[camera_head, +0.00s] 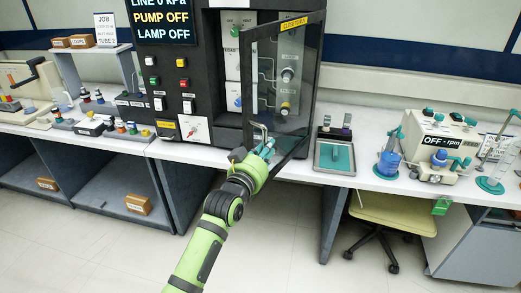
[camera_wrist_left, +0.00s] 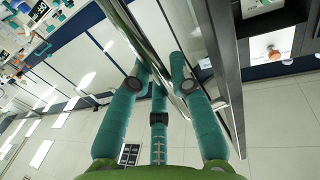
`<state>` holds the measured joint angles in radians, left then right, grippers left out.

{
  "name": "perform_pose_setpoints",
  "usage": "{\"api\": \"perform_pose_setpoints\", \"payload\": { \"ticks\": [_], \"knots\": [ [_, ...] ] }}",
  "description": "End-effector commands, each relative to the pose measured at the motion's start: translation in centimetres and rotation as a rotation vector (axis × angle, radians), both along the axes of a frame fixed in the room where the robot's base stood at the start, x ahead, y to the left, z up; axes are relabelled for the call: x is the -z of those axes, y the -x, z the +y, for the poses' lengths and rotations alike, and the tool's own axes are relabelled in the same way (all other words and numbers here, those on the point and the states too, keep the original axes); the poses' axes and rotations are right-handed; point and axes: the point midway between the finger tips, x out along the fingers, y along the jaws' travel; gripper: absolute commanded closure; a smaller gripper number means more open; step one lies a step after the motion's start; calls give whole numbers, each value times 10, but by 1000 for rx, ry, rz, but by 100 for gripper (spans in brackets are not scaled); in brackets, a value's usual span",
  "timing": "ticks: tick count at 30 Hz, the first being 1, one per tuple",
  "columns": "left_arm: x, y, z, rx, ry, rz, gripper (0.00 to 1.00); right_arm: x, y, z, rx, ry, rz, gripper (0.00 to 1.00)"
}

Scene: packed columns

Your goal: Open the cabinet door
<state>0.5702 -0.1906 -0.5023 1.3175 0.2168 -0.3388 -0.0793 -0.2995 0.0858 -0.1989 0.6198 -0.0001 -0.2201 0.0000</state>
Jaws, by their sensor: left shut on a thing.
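The cabinet (camera_head: 226,165) is a dark upright unit on the bench, with a glass door (camera_head: 300,50) in a dark frame. The door stands partly open, its free left edge swung out toward me and its right side at the cabinet. The metal handle (camera_head: 261,130) is low on the door near the free edge. My left gripper (camera_head: 267,148) is at this handle, shut on it. In the left wrist view its teal fingers (camera_wrist_left: 160,75) close around a shiny bar beside the glass; the exact contact is partly hidden. My right gripper is not in view.
Switches and buttons (camera_head: 181,63) cover the panel left of the door. A tray with a teal pad (camera_head: 334,170) sits right of the door on the bench (camera_head: 365,182). A yellow-green chair (camera_head: 395,212) stands under the bench at right. The floor (camera_head: 285,240) in front is clear.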

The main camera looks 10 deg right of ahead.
Motion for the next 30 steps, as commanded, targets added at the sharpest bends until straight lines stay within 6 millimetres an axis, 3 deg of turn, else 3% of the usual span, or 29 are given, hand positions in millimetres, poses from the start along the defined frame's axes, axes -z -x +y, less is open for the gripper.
{"api": "perform_pose_setpoints", "payload": {
  "ticks": [1,16,17,18,30],
  "knots": [
    [-9,0,-3,1,8,-16,100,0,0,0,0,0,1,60],
    [-11,0,-5,-2,11,-22,100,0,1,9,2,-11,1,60],
    [-11,0,-5,-2,11,-22,67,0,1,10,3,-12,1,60],
    [-11,0,-5,-2,10,-21,54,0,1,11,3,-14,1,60],
    [-4,2,-2,-4,4,-8,54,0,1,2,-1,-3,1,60]
  ]
}}
